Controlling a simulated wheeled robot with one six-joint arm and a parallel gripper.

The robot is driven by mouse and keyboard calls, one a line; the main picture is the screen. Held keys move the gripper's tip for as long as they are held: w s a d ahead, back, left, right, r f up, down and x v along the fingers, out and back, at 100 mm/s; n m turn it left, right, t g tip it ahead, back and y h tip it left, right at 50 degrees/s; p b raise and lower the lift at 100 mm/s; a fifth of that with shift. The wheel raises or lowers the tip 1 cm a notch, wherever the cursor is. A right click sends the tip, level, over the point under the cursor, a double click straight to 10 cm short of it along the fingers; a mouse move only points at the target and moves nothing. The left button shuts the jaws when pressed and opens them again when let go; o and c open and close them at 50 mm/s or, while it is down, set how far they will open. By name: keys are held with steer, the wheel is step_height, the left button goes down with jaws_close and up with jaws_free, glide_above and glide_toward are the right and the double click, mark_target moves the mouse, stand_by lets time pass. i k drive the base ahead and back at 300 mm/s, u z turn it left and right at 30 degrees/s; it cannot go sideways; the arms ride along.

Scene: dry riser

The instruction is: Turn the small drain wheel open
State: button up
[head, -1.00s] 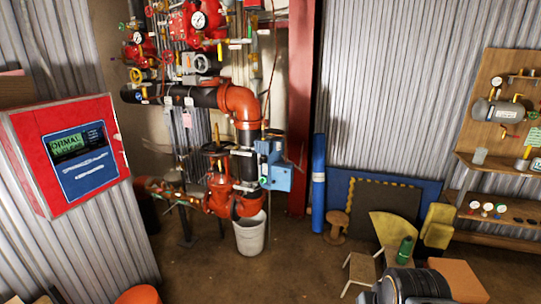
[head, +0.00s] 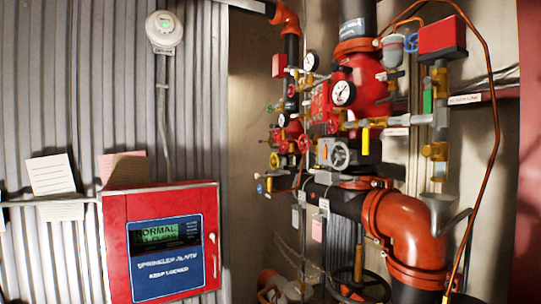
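The riser pipework (head: 415,235) fills the right half of the head view. Several handwheels show on it. A grey handwheel (head: 340,156) sits at the middle, below the red valve body (head: 370,85). A small red wheel (head: 304,143) is left of it. A small blue wheel (head: 411,43) is at the upper right, and a larger dark wheel (head: 372,287) is at the bottom, partly cut off by the frame edge. I cannot tell which wheel is the small drain wheel, or whether any is open. My gripper is not in view.
A red sprinkler alarm box (head: 117,245) stands at lower left, its display reading NORMAL. Pinned notes (head: 52,175) and a round white device (head: 164,30) are on the corrugated wall (head: 90,70). A copper tube (head: 490,130) curves down at right. The floor is out of view.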

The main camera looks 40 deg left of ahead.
mark_target(281, 149)
steer(key=u, duration=0.85)
steer(key=i, duration=1.35)
steer(key=u, duration=0.95)
